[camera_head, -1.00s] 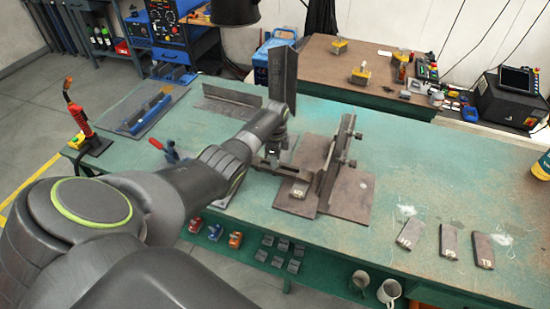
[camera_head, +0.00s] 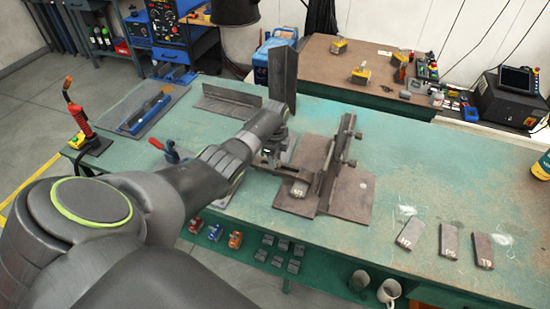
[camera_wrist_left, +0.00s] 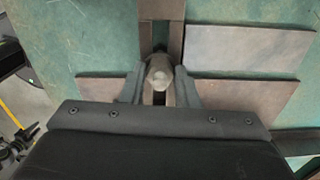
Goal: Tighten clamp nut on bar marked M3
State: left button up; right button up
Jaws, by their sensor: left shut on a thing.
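My left gripper (camera_head: 283,169) reaches down beside the steel fixture on the green bench. In the left wrist view its two fingers (camera_wrist_left: 160,90) are shut on a rounded grey metal nut (camera_wrist_left: 160,72), which sits over a dark bar (camera_wrist_left: 161,12). The fixture has a flat base plate (camera_head: 350,195) and an upright plate (camera_head: 337,160) with bolts on its right side. A short marked block (camera_head: 299,189) lies just below the gripper; I cannot read its mark for sure. In the head view the nut is hidden by the gripper. My right gripper is not seen.
Three loose marked bars, left (camera_head: 407,233), middle (camera_head: 449,241) and right (camera_head: 482,250), lie on the bench to the right. A tall angle plate (camera_head: 283,75) stands behind the gripper, with another angle piece (camera_head: 232,100) to its left. The bench between fixture and bars is clear.

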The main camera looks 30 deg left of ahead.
pick_arm(q)
jog(key=o, duration=1)
jog(key=shift+r, duration=0.1)
jog(key=shift+r, duration=0.55)
notch_tip(320, 180, up, 16)
jog(key=shift+r+b, duration=0.1)
jog(key=shift+b, duration=0.55)
